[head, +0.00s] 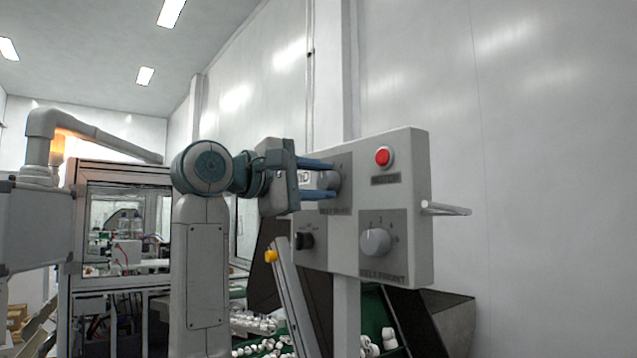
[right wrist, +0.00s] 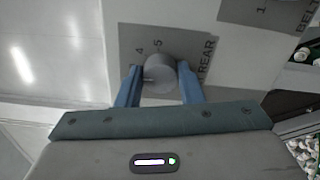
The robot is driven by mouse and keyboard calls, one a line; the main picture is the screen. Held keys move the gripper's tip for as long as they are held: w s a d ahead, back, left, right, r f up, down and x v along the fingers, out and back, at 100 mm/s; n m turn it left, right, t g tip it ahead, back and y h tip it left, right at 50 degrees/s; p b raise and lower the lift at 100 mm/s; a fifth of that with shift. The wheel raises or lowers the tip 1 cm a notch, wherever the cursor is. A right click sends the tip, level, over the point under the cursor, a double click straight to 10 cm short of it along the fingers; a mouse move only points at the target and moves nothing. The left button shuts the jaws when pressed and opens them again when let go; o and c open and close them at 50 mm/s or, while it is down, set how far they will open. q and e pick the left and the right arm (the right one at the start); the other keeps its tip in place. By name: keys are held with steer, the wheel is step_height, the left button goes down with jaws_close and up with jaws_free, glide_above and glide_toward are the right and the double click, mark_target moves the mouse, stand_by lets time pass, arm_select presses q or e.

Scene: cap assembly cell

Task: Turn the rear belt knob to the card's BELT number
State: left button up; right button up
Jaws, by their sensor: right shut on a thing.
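The rear belt knob (head: 328,180) is a grey round knob on the upper left of a grey control panel (head: 417,160). In the right wrist view the knob (right wrist: 160,72) sits on a dark plate marked REAR, with the numbers 4 and 5 visible beside it. A pale mark shows on the knob's left side; the number it points at cannot be read. My right gripper (head: 318,179) has its blue fingers shut on the knob, one on each side, also in the right wrist view (right wrist: 160,87). No card can be made out. My left gripper is not in view.
The front belt knob (head: 375,242) is at the panel's lower right. A red button (head: 382,157) is above it, and a black switch (head: 304,241) is at lower left. A rod (head: 446,209) sticks out from the right edge.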

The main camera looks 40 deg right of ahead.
steer(key=o, duration=1)
steer(key=w+a+b, duration=0.1)
steer(key=a+b, duration=0.2)
steer(key=a, duration=0.7)
steer(key=shift+a, duration=0.4)
steer(key=shift+w, duration=0.1)
